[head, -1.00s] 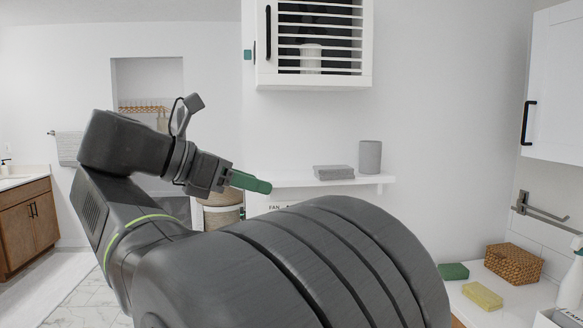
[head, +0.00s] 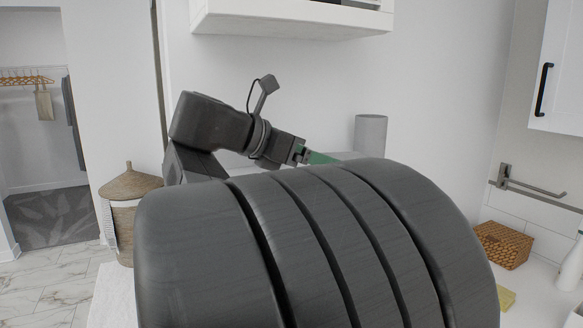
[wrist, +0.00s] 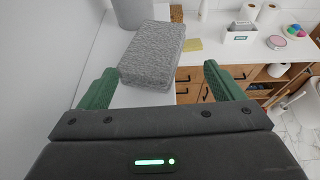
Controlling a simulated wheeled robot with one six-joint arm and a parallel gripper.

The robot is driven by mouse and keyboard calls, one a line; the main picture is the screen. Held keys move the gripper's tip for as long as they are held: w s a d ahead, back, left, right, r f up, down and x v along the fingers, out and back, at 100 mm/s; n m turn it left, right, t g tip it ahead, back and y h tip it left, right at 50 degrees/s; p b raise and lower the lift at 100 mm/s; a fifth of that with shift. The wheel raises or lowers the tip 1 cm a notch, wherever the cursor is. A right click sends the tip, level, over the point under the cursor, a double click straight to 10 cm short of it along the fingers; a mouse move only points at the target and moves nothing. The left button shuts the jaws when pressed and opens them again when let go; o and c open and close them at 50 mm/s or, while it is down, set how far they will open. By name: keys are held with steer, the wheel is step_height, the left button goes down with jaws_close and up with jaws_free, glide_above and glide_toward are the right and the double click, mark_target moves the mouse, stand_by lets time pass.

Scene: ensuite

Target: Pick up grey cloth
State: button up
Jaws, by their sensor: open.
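The grey cloth (wrist: 154,54) is a folded, textured block lying on a white shelf (wrist: 121,97) in the wrist view. My gripper (wrist: 160,86) is open, with a green finger on each side of the picture. The cloth lies ahead of the fingertips, roughly between them, and nothing is held. In the head view my gripper (head: 322,158) reaches to the right toward the shelf area, and its fingertips are partly hidden.
A grey cylinder (head: 370,136) stands just behind the cloth. A white wall cabinet (head: 290,22) hangs above. A counter to the right holds a wicker basket (head: 503,245) and a yellow sponge (wrist: 195,45). A lidded basket (head: 130,200) stands at the left.

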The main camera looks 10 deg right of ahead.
mark_target(342, 156)
steer(key=d, duration=0.1)
steer(key=d+f, duration=0.1)
steer(key=d, duration=0.1)
steer(key=shift+w+d, duration=0.15)
steer(key=shift+w, duration=0.05)
steer(key=shift+w+d+f, duration=0.35)
steer(key=shift+d, duration=0.15)
steer(key=c, duration=0.8)
